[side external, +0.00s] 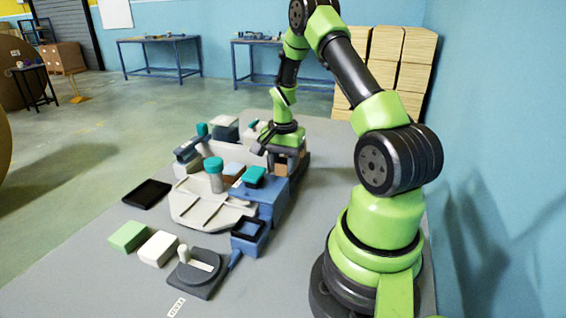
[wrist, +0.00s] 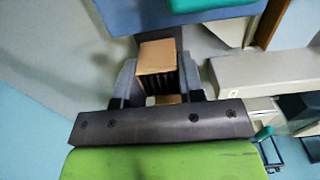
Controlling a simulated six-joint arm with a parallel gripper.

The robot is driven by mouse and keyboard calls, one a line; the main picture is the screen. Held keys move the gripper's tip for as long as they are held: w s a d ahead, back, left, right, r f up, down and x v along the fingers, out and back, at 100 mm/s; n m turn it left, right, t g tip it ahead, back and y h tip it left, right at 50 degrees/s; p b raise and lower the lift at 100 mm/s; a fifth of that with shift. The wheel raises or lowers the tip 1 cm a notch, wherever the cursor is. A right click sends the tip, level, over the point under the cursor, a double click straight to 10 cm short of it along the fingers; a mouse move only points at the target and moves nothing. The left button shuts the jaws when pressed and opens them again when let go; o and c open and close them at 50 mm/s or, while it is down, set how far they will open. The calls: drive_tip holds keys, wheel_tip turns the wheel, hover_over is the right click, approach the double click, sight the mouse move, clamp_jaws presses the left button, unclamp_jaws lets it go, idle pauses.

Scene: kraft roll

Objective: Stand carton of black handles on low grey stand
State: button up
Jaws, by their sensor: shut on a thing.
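My gripper (side external: 284,152) is low at the far right end of the group of items on the table. In the wrist view its fingers (wrist: 158,76) are shut on a small brown carton (wrist: 156,54), with dark upright strips, probably the black handles, showing at its near side. The carton shows only partly in the side view (side external: 282,169), below the gripper. I cannot tell whether its underside touches anything. A pale grey block (wrist: 255,72) lies right of the gripper in the wrist view. I cannot tell for sure which grey piece is the low stand.
A blue block (side external: 262,196) with a teal-topped item, a teal-capped jar (side external: 214,178) and a pale grey tray (side external: 205,212) crowd near the gripper. A dark base with a white lever (side external: 197,272), a white box (side external: 158,248) and a green box (side external: 128,236) stand in front. The front-left table is clear.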

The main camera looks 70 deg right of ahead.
drive_tip(key=shift+f, duration=0.55)
idle(0.4)
drive_tip(key=o, duration=1)
drive_tip(key=shift+r, duration=0.1)
wheel_tip(320, 180, up, 10)
drive_tip(key=shift+f, duration=0.1)
drive_tip(key=w+a+r+n+t, duration=0.2)
drive_tip(key=a+r+n, duration=0.2)
drive_tip(key=a+r, duration=0.4)
drive_tip(key=s+a+r+n+t+y, duration=0.1)
drive_tip(key=s+a+r+n, duration=0.3)
drive_tip(key=a, duration=0.5)
drive_tip(key=s+a+r+n+t+y, duration=0.1)
drive_tip(key=s+a+r+n+t, duration=0.2)
drive_tip(key=s+a+n, duration=0.3)
drive_tip(key=a+t, duration=0.1)
drive_tip(key=a, duration=0.2)
drive_tip(key=shift+s+a+r, duration=0.35)
drive_tip(key=shift+s+r, duration=0.05)
